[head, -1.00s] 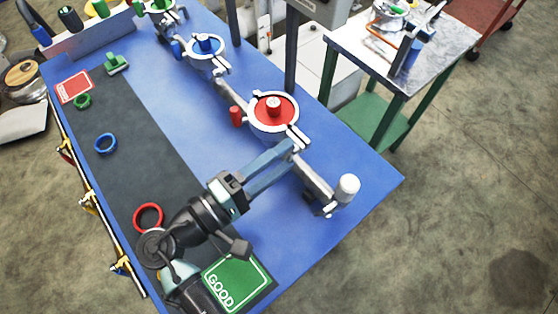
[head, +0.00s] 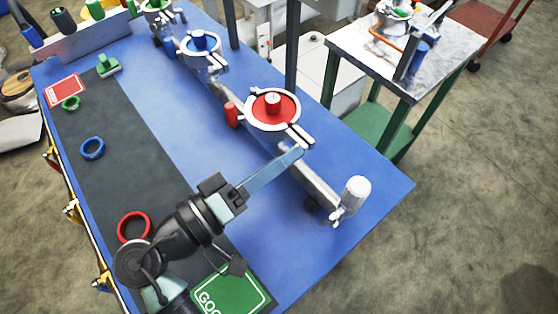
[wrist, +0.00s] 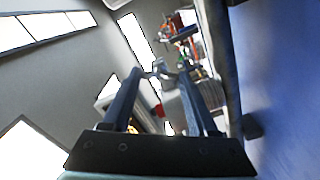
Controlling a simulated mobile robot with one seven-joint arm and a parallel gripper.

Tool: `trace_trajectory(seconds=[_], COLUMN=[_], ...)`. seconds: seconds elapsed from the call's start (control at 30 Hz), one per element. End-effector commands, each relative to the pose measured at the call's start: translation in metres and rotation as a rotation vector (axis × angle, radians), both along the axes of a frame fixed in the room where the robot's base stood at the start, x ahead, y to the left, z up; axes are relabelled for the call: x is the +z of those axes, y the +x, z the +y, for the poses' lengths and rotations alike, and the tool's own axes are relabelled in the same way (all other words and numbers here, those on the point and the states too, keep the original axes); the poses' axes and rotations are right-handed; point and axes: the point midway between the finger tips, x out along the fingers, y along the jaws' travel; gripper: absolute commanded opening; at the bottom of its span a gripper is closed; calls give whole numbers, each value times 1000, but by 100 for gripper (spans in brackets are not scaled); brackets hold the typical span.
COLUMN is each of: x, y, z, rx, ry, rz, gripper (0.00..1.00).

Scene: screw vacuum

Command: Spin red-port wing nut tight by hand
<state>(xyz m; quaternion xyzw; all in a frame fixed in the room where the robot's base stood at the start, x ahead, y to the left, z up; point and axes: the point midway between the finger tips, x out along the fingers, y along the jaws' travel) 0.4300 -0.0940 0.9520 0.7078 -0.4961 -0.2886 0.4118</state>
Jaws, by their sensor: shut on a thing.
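The red port (head: 288,108) has a red disc and knob inside a silver ring clamp (head: 251,121). The clamp's closure juts toward the lower right of the port. My gripper (head: 298,153) reaches this closure from the lower left, with its long blue fingers shut on the wing nut. The fingers overlap edge-on in the head view, and the nut is mostly hidden by their tips. In the wrist view, my gripper (wrist: 160,74) has its tips close together around the small metal wing nut (wrist: 160,66). I cannot tell how tight it is.
The silver pipe runs under my fingers to a white cylinder (head: 355,192). A red cylinder (head: 231,114) stands left of the clamp. Blue (head: 200,42) and green ports lie farther back. A red ring (head: 121,229) and green GOOD card (head: 236,291) lie near my arm.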

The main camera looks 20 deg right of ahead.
Motion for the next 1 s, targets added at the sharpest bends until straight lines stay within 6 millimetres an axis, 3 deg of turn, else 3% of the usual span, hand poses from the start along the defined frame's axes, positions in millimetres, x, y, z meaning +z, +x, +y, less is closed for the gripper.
trace_trajectory(seconds=[0.43,0.47,0.6,1.0], x=[-1,-1,-1,0], y=[0,0,0,0], z=[1,1,1,0], rx=[1,1,1,0], ry=[4,4,4,3], rz=[-4,-4,-5,-5], gripper=[4,65,90,90])
